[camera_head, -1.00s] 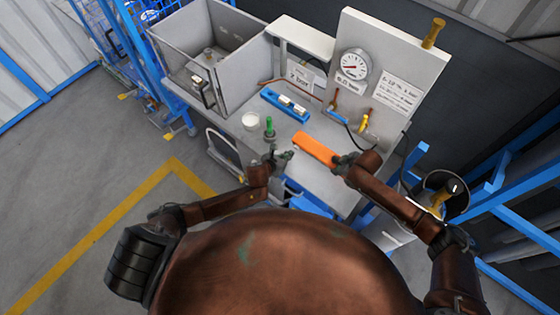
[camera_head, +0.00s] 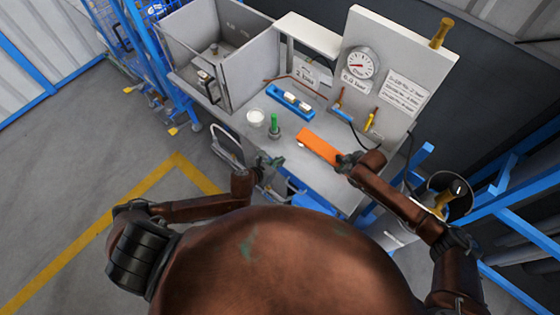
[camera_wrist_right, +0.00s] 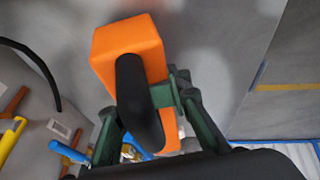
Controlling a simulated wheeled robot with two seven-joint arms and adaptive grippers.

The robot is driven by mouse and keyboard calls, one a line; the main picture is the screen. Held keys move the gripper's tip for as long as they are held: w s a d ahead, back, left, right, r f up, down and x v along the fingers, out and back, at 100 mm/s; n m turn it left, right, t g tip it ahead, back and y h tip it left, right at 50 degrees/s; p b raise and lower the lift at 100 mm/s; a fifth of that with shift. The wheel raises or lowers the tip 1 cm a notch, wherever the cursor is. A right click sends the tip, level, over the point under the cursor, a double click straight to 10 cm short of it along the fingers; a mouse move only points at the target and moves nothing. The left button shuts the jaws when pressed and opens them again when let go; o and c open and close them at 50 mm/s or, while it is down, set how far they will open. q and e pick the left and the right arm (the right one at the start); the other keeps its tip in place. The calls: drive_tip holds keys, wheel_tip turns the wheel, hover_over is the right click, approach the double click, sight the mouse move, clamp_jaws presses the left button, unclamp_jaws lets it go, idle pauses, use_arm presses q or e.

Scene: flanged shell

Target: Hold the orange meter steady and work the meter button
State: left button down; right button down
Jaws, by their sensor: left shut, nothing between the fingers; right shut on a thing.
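The orange meter (camera_head: 318,146) is a long orange block above the bench's right front part in the head view. My right gripper (camera_head: 347,160) is shut on its right end. In the right wrist view the orange meter (camera_wrist_right: 127,50) sits between the green fingers of my right gripper (camera_wrist_right: 150,115), with a black curved part across it. The meter button cannot be made out in either view. My left gripper (camera_head: 268,163) is shut and empty at the bench's front edge, left of the meter and apart from it.
A green-topped item (camera_head: 274,126) and a white cup (camera_head: 255,118) stand left of the meter. A blue tray (camera_head: 289,101) lies behind. A panel with a round gauge (camera_head: 360,64) and yellow-handled valve (camera_head: 371,119) rises at the back right. A grey open box (camera_head: 222,62) stands at left.

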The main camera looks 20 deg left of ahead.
drive_tip(key=shift+s+d+f, duration=0.15)
drive_tip(key=shift+s+f, duration=0.1)
drive_tip(key=shift+f, duration=0.15)
drive_tip(key=c, duration=2.3)
unclamp_jaws()
drive_tip(key=o, duration=0.5)
drive_tip(key=shift+w, duration=0.15)
drive_tip(key=o, duration=0.3)
drive_tip(key=shift+r, duration=0.15)
drive_tip(key=shift+o, duration=0.3)
drive_tip(key=shift+w+r, duration=0.1)
